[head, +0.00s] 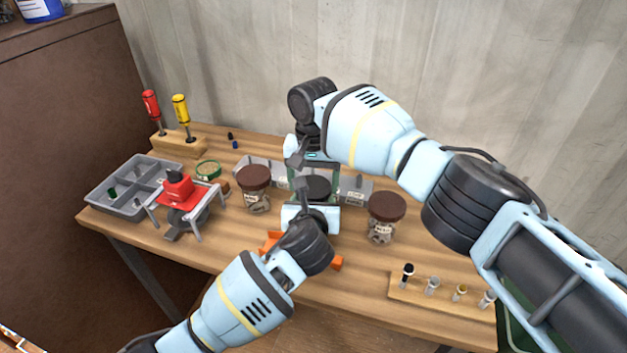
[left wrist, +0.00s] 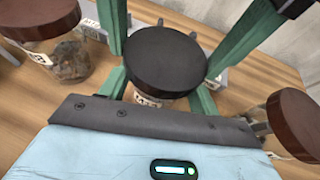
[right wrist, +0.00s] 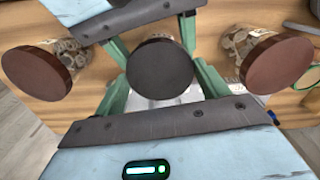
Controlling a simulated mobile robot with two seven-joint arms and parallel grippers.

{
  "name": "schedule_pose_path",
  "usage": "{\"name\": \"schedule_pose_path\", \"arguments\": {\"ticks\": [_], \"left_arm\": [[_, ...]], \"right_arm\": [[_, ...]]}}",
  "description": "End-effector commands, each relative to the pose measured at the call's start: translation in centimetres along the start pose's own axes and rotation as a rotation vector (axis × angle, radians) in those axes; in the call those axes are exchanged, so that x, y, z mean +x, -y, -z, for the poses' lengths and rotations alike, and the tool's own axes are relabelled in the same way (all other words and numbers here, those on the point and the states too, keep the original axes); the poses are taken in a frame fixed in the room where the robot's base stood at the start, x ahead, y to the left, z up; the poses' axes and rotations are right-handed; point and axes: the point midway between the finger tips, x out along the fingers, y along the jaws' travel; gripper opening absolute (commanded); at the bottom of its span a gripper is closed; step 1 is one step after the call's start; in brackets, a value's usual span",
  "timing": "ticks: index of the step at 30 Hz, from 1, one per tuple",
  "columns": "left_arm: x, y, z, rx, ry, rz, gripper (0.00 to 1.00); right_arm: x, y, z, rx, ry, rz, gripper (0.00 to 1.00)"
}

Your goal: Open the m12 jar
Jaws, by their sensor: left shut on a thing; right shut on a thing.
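A glass jar with a black lid (head: 315,188) stands between my two grippers in the middle of the bench. The lid also shows from above in the left wrist view (left wrist: 165,60) and the right wrist view (right wrist: 160,70). My left gripper (head: 308,203) reaches in from the front and is shut on the jar, its fingers low beside the body. My right gripper (head: 313,177) reaches in from behind and is shut at lid height, its green fingers on either side. The lid appears seated and level. The fingers hide most of the jar body; its label is unreadable.
Brown-lidded jars stand close on the left (head: 255,190) and right (head: 384,218). A wooden rack (head: 440,293) is front right. Orange parts (head: 336,262) lie under my left arm.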

Motion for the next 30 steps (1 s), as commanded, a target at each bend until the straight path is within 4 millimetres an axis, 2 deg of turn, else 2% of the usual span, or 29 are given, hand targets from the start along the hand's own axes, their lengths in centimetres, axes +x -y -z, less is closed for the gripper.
{"name": "schedule_pose_path", "arguments": {"ticks": [4,12,13,18,26,30], "left_arm": [[0.01,-0.01,0.12,0.0,-0.002,0.0,0.0],[0.02,-0.01,0.12,0.0,-0.003,-0.001,0.0],[0.02,-0.01,0.12,0.0,-0.003,-0.001,0.0],[0.02,-0.02,0.13,0.0,-0.003,-0.001,0.0],[0.02,-0.02,0.13,0.0,-0.003,-0.001,0.0],[0.02,-0.02,0.13,0.0,-0.003,-0.001,0.0]], "right_arm": [[-0.02,0.01,-0.01,-0.09,0.0,0.0,0.46],[-0.03,-0.01,0.01,-0.099,0.0,0.0,0.46],[-0.03,-0.01,0.01,-0.098,0.0,0.0,0.75],[-0.01,-0.02,0.01,-0.098,0.0,0.0,0.95],[-0.03,-0.02,0.01,-0.097,0.0,0.0,0.95],[-0.73,0.01,0.05,-0.097,-0.001,0.001,0.95]]}}
